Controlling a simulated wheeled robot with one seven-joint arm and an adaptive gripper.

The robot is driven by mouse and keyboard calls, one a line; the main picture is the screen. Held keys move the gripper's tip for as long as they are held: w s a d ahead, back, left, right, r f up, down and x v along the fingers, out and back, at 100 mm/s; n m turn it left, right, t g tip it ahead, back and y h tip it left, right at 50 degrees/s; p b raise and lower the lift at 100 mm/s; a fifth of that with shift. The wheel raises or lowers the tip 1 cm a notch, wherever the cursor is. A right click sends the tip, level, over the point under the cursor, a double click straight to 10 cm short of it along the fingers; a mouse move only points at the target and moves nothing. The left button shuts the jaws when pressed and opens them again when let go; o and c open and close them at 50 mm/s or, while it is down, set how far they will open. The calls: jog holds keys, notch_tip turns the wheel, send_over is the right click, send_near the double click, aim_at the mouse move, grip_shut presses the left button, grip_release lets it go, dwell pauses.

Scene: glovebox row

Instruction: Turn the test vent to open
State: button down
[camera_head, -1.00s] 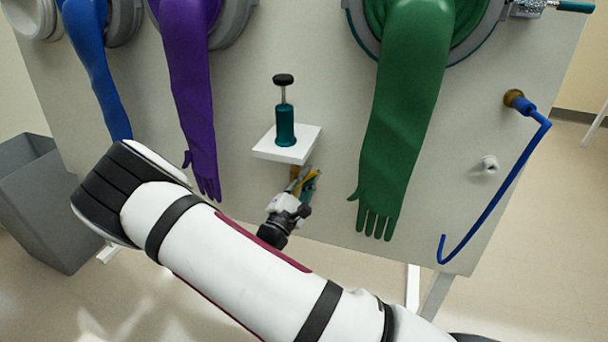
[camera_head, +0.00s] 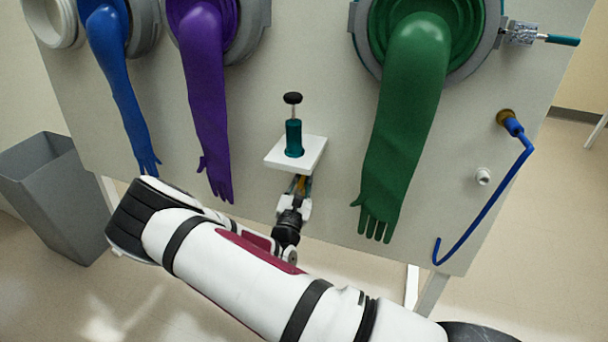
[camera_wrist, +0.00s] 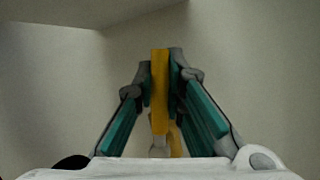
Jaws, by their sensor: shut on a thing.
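My gripper (camera_wrist: 161,75) is shut on a yellow lever (camera_wrist: 159,100), which looks to be the handle of the test vent. The lever runs straight up between the two teal-padded fingers in the wrist view. In the head view my gripper (camera_head: 299,187) is just under a small white shelf on the panel, with only a bit of yellow showing between its fingers. The vent's body is mostly hidden by my gripper and the shelf, so I cannot tell the valve's position.
The white shelf (camera_head: 312,151) with a teal hand pump (camera_head: 294,138) juts out above my gripper. Purple (camera_head: 208,95) and green (camera_head: 405,110) gloves hang on either side. A blue hose (camera_head: 490,200) hangs at the right. A grey bin (camera_head: 55,200) stands at the left.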

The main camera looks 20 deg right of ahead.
jog(key=shift+f, duration=0.1)
jog(key=c, duration=1.6)
grip_release()
jog(key=shift+c, duration=0.2)
jog(key=shift+s+a, duration=0.1)
jog(key=v, duration=1.1)
jog(key=shift+s, duration=0.35)
jog(key=shift+a+f, duration=0.1)
jog(key=shift+a, duration=0.1)
